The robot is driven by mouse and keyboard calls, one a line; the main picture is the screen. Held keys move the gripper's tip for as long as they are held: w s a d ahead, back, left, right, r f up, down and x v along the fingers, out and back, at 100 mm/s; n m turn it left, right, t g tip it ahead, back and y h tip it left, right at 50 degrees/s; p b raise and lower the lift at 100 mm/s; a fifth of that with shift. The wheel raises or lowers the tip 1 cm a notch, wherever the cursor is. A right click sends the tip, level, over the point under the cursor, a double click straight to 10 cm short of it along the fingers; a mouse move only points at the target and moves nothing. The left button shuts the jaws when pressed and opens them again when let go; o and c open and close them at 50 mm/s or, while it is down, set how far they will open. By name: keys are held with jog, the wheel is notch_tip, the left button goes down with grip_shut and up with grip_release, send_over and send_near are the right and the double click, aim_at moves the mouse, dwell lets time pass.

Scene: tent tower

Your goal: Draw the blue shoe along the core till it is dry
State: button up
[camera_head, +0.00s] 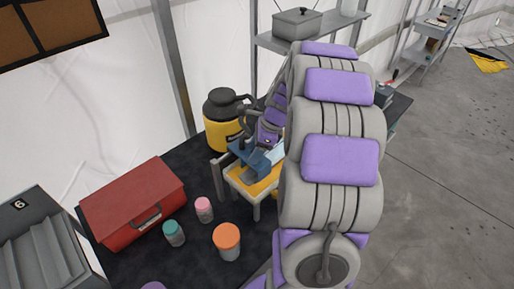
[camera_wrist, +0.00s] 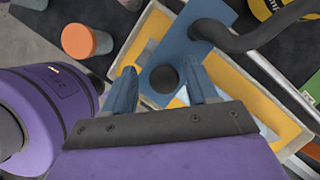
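The blue shoe (camera_head: 248,156) is a flat blue piece on a pale-rimmed tray with a yellow inside (camera_head: 240,184). In the wrist view the shoe (camera_wrist: 178,50) carries a round black knob (camera_wrist: 163,79), and a thick dark hose joins it. My gripper (camera_wrist: 162,88) is open, its two blue fingers on either side of the knob with gaps visible. How far the fingertips are above the shoe is hard to judge. In the head view my arm hides much of the tray and the gripper. I cannot pick out the core surely; yellow surface shows around the shoe.
A yellow and black canister (camera_head: 222,120) stands behind the tray. A red toolbox (camera_head: 132,202), a teal-lidded jar (camera_head: 174,233), a pink-lidded jar (camera_head: 204,209) and an orange-lidded jar (camera_head: 227,240) stand left on the dark table. A grey metal shelf is behind; open floor lies right.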

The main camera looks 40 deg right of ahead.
jog(key=shift+d, duration=0.1)
jog(key=shift+d+r, duration=0.2)
jog(key=p+v, duration=0.1)
jog(key=v, duration=1.5)
jog(key=shift+r+p, duration=0.3)
jog(key=shift+r, duration=0.15)
jog(key=shift+a, duration=0.15)
